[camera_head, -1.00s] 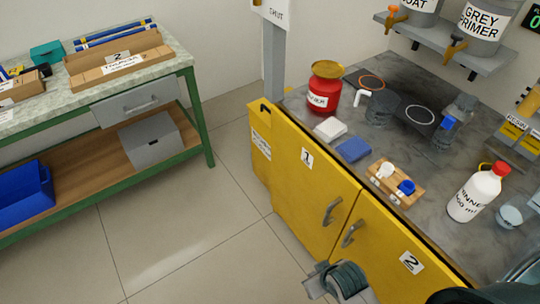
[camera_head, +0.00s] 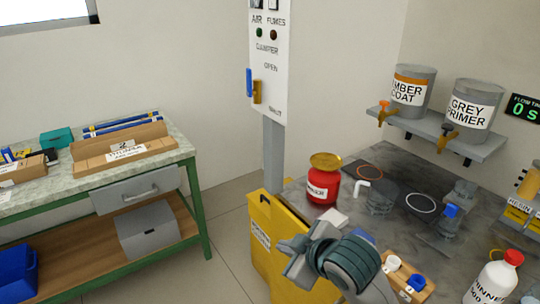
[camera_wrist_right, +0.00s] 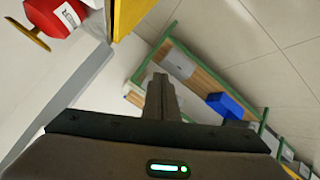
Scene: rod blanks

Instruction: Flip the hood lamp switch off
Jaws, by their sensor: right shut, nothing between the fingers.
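A white control panel (camera_head: 268,60) stands on a grey post at the centre top of the head view. My left gripper is out of view.
A red container (camera_head: 322,185) stands on the grey bench near the post. A thinner bottle (camera_head: 494,280) and a wooden holder (camera_head: 420,288) are at the lower right. Two paint cans sit on a wall shelf (camera_head: 470,145). Floor left of the yellow cabinet (camera_head: 265,215) is clear.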

